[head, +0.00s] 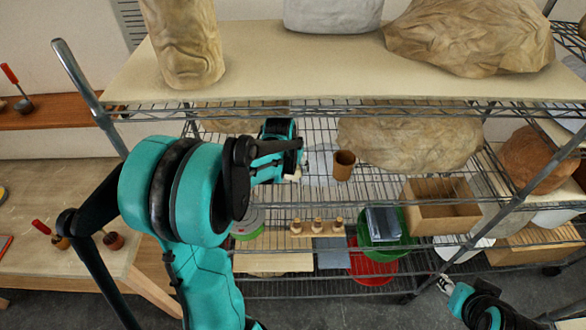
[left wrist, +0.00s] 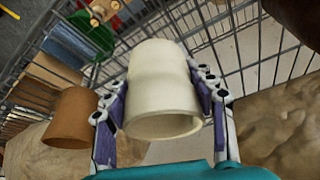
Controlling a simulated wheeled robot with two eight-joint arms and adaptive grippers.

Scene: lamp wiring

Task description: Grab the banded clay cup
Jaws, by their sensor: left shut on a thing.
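My left gripper (head: 292,162) reaches over the middle wire shelf. In the left wrist view its fingers (left wrist: 160,98) are shut on opposite sides of a cream cup (left wrist: 162,88), with its wide rim facing my wrist. Only a small pale part of this cup (head: 293,176) shows in the head view. A brown clay cup (head: 344,165) stands to the right of the gripper, apart from it; it also shows in the left wrist view (left wrist: 70,118). I cannot clearly make out a band on either cup. My right gripper (head: 446,284) is low at the right, away from both cups.
A large rock (head: 410,145) lies behind and right of the brown cup. An open wooden box (head: 441,222) stands further right. Wooden pegs (head: 317,226) and green (head: 385,246) and red (head: 372,268) containers are lower down. The upper shelf board (head: 290,75) overhangs behind.

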